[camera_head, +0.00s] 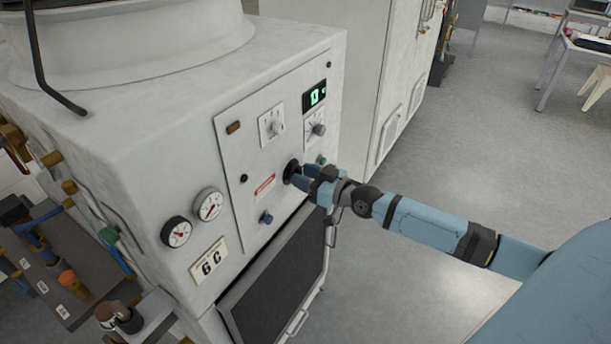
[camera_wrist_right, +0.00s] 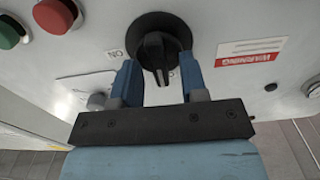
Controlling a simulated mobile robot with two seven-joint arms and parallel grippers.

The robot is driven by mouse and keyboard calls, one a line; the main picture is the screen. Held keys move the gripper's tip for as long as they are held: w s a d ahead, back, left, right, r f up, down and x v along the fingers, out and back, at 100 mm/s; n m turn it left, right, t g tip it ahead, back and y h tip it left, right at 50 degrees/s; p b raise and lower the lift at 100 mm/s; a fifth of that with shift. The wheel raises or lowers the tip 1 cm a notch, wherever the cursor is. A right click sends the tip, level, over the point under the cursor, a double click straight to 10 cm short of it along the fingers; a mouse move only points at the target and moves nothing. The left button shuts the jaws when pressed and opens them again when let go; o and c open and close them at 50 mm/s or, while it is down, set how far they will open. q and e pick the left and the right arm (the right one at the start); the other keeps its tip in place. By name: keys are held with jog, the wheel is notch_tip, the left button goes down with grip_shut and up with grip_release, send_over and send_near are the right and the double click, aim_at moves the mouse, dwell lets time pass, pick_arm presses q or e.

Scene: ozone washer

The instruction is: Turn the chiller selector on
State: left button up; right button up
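The black rotary selector (camera_head: 291,170) is on the front panel of the white machine (camera_head: 150,140), left of the red-and-white warning label in the wrist view. It also shows in the right wrist view (camera_wrist_right: 157,48), a round black base with a narrow raised handle. Its name lettering is not readable. My right gripper (camera_head: 305,176) is at the selector. In the wrist view its two blue fingers (camera_wrist_right: 158,72) are spread on either side of the handle, with gaps visible on both sides. My left gripper is not in view.
A red button (camera_wrist_right: 55,15) and green button (camera_wrist_right: 10,32) sit near the selector. Open floor (camera_head: 480,150) lies right.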

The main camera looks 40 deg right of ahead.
grip_shut()
jog(key=shift+m, duration=0.3)
jog(key=shift+w+d+f+m+b, duration=0.15)
jog(key=shift+m+b, duration=0.4)
jog(key=shift+m, duration=3.75)
jog(key=shift+s+d+f+m+b, duration=0.1)
jog(key=shift+m+b, duration=0.45)
jog(key=shift+m, duration=3.75)
jog(key=shift+o, duration=0.4)
grip_release()
